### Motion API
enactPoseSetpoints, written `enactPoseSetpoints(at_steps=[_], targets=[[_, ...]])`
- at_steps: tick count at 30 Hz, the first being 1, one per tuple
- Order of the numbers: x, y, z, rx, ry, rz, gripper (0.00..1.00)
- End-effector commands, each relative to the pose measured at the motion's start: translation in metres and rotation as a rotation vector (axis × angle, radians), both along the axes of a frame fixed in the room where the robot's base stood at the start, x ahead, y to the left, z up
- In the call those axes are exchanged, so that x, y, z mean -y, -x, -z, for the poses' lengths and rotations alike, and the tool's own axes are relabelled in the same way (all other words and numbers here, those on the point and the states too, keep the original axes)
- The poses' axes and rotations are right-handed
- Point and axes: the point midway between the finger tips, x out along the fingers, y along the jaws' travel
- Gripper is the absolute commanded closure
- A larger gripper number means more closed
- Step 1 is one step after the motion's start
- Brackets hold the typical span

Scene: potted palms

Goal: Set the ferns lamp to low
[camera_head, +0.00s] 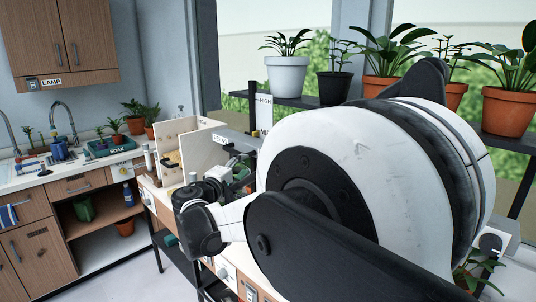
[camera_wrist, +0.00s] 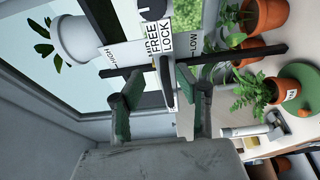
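A white scale strip (camera_wrist: 130,50) runs across the wrist view, marked HIGH at its left end and LOW at its right. A slider tag (camera_wrist: 165,38) reading FREE and LOCK sits on it, right of the middle. A dark narrow handle (camera_wrist: 168,85) stands out below the tag. My gripper (camera_wrist: 160,76) has its two fingers apart, one on each side of the handle; I cannot tell whether they touch it. In the head view the strip's HIGH end (camera_head: 264,101) shows upright by the window; my arm hides its lower part. A small fern (camera_wrist: 252,90) stands in an orange pot.
A dark shelf bar (camera_wrist: 240,54) crosses near the strip. Potted plants, such as one in a white pot (camera_head: 287,75), stand on the window shelf. A FERNS sign (camera_head: 220,138) is behind my gripper. A LAMP label (camera_head: 51,83) is on the left wall cabinet.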

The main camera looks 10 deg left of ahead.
Motion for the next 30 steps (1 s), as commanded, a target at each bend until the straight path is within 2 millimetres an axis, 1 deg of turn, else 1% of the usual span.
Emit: enactPoseSetpoints(at_steps=[1, 3, 6, 9, 13, 17, 30], targets=[[-0.023, 0.003, 0.008, 0.028, 0.022, -0.019, 0.67], [-0.047, 0.008, 0.015, 0.065, 0.051, -0.037, 0.67], [-0.072, 0.014, 0.021, 0.106, 0.080, -0.057, 0.67], [-0.087, 0.019, 0.025, 0.130, 0.097, -0.069, 0.67], [-0.091, 0.016, 0.026, 0.141, 0.104, -0.073, 0.67], [-0.088, 0.002, 0.023, 0.140, 0.104, -0.072, 0.67], [-0.077, -0.075, 0.009, 0.139, 0.103, -0.071, 0.67]])
